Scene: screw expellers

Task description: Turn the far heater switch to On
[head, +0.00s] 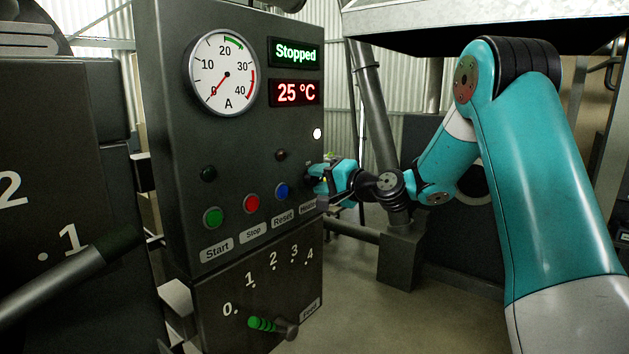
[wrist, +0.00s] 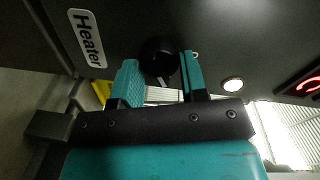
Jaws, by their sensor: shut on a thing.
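The heater switch is a round black knob (wrist: 157,54) on the dark control panel (head: 175,120), beside the white "Heater" label (wrist: 87,38) in the wrist view. My gripper (wrist: 159,68) has one teal finger on each side of the knob and is shut on it. In the head view my gripper (head: 317,178) reaches the panel's right edge from the right, hiding the knob and part of the label. A light line shows at the knob's edge, but I cannot tell its setting. A round white lamp (head: 317,133) above the knob is lit.
The panel has a gauge (head: 222,72) near zero and displays reading "Stopped" (head: 295,53) and "25 °C" (head: 295,93). Green (head: 213,217), red (head: 252,203) and blue (head: 282,192) buttons sit left of my gripper. A feed lever (head: 272,326) is below.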

